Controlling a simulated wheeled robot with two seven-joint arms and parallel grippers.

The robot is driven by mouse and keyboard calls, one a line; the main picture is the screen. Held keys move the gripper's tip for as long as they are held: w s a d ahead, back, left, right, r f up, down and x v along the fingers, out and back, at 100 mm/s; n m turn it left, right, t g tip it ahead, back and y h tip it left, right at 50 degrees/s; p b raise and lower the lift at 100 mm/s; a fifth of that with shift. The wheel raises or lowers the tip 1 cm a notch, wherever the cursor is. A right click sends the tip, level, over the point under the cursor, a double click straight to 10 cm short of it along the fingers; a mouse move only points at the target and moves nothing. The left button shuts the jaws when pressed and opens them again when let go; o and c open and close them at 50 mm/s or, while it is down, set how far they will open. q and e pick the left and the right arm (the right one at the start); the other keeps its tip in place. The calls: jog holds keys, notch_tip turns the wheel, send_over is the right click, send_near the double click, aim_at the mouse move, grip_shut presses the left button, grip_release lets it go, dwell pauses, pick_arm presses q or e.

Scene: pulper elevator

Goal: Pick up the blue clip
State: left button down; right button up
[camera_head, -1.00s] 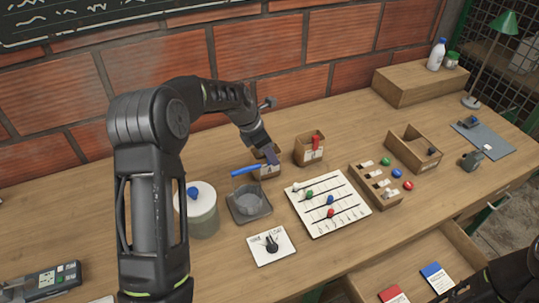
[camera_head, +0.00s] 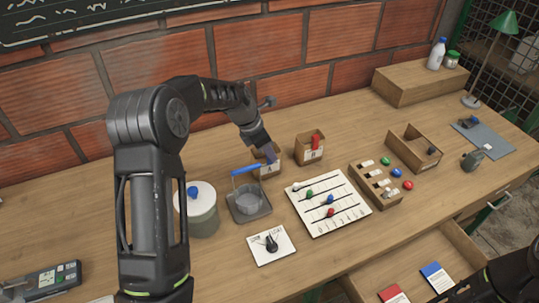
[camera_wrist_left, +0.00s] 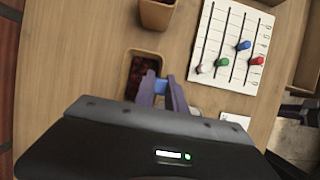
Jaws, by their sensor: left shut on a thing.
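My left gripper (camera_head: 269,155) reaches down to the small brown box marked A (camera_head: 268,172). In the left wrist view its two purple-grey fingers are shut on the blue clip (camera_wrist_left: 161,86), which shows as a small blue piece between them. The clip is at the box's opening, over dark reddish contents; I cannot tell whether it still touches the box. In the head view the fingers hide the clip. My right gripper is not in view; only a dark part of an arm shows at the bottom right.
Box B (camera_head: 309,150) with a red clip (camera_head: 315,142) stands right beside box A. A slider board (camera_head: 345,212) lies in front. An open drawer (camera_head: 455,245) juts out.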

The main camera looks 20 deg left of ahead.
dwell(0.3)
pick_arm(q)
notch_tip(320, 180, up, 10)
jog(key=shift+r+b, duration=0.1)
jog(key=shift+b, duration=0.75)
